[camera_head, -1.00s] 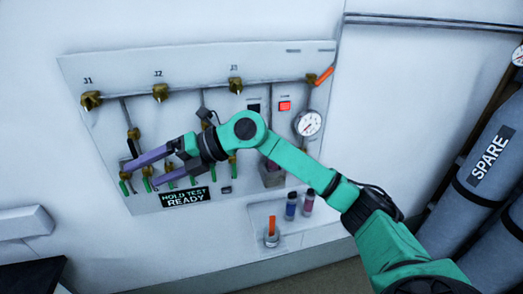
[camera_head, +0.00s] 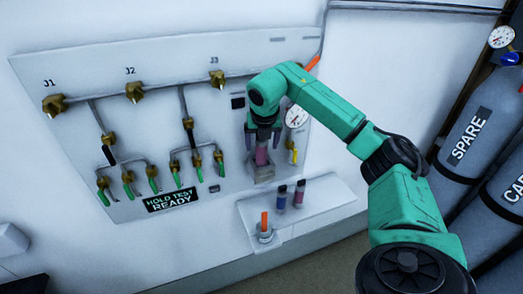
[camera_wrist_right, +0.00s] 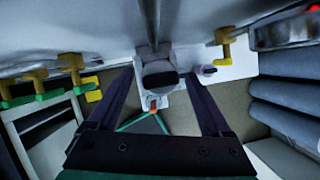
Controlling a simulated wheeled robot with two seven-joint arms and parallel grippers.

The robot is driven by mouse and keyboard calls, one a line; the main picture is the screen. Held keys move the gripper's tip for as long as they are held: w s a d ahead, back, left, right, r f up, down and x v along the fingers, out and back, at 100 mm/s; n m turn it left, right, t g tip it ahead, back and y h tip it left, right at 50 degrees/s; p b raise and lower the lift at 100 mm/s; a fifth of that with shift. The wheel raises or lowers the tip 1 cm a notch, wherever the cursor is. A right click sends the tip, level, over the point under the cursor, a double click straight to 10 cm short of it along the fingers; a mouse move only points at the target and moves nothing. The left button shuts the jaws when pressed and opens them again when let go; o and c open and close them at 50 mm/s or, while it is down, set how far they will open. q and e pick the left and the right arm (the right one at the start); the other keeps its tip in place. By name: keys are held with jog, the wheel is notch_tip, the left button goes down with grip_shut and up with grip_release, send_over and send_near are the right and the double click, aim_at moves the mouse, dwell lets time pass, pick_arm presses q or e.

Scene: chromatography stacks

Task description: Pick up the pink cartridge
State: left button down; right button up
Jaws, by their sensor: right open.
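A pink cartridge (camera_head: 262,156) stands upright in a grey holder (camera_head: 260,174) on the wall panel. My right gripper (camera_head: 263,144) is open and points down, with its fingers on either side of the cartridge's upper part. The gripper's body hides the top of the cartridge in the head view. In the right wrist view the dark top of a cartridge (camera_wrist_right: 159,80) shows between the spread fingers (camera_wrist_right: 158,95); I cannot tell if either finger touches it. My left gripper is in neither current view.
On the small shelf (camera_head: 325,207) below stand a blue dark-capped cartridge (camera_head: 281,201), a second pinkish one (camera_head: 299,195) and an orange stick in a round base (camera_head: 265,232). A gauge (camera_head: 296,117) is close right of the gripper. Brass valves (camera_head: 138,94) line the panel's left side.

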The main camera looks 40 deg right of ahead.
jog(key=shift+x, duration=1.2)
grip_shut()
jog(key=shift+r, duration=0.2)
